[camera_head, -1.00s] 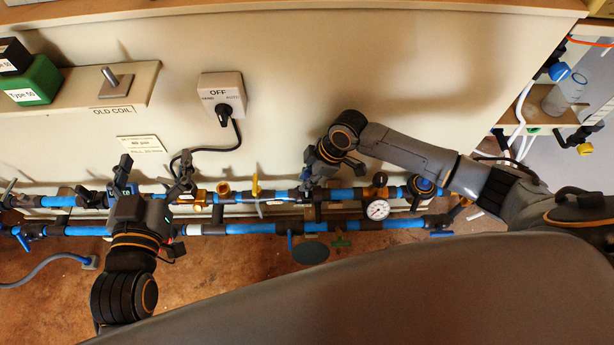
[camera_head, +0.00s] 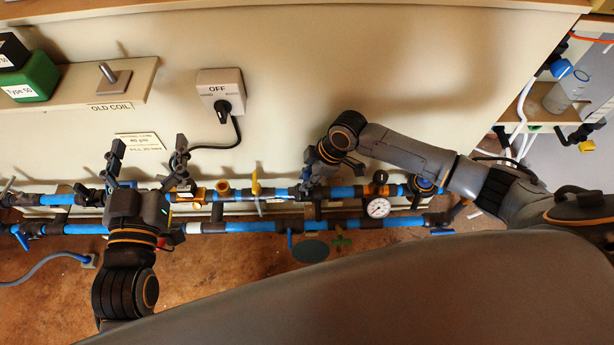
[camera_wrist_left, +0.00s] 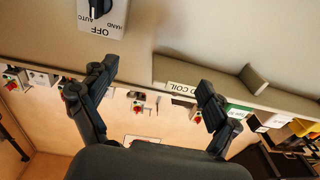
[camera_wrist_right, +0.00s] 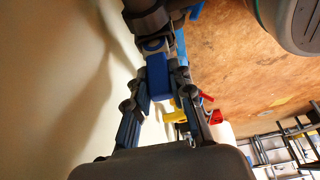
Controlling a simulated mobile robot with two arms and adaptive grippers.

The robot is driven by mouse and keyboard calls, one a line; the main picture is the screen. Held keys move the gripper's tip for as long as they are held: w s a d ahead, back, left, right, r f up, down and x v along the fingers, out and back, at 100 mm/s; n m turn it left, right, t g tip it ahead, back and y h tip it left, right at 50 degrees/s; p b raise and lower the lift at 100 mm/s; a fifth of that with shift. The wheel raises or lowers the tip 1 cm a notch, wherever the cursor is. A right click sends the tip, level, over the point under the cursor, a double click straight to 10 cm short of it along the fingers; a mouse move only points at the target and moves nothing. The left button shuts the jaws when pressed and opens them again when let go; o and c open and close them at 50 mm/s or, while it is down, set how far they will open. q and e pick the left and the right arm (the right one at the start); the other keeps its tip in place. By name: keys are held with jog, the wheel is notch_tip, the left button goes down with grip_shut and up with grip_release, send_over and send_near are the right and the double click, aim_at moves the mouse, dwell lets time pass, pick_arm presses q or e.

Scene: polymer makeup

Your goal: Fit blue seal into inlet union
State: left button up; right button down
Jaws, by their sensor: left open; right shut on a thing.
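My right gripper (camera_head: 310,172) is at the upper pipe line, right of the middle in the head view. In the right wrist view its fingers (camera_wrist_right: 159,92) are shut on a blue block-shaped part (camera_wrist_right: 157,75). This part meets a dark fitting (camera_wrist_right: 148,22) above it; I cannot tell whether it is the blue seal or a valve handle. My left gripper (camera_head: 147,158) is open, its fingers spread over the left part of the pipes. In the left wrist view nothing shows between its fingers (camera_wrist_left: 155,80). I cannot single out the inlet union.
Two blue pipe runs (camera_head: 255,226) with valves and a pressure gauge (camera_head: 378,208) cross below the beige wall panel. A switch box (camera_head: 221,92) with a hanging cable is on the panel. A shelf with a green box (camera_head: 36,77) is at upper left. The panel's middle is clear.

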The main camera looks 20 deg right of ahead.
jog(key=shift+f+b, duration=0.45)
jog(key=shift+f, duration=0.55)
pick_arm(q)
jog(key=r, duration=0.1)
jog(key=r+t, duration=0.2)
jog(key=r, duration=0.1)
jog(key=shift+s+d+h, duration=0.2)
jog(key=shift+d+h, duration=0.1)
jog(key=shift+h, duration=0.1)
pick_arm(e)
jog(key=c, duration=1.1)
grip_release()
pick_arm(q)
jog(key=shift+r, duration=0.1)
pick_arm(e)
jog(key=shift+r, duration=0.1)
jog(key=v, duration=1.1)
jog(key=shift+r, duration=0.4)
jog(key=shift+s+d, duration=0.1)
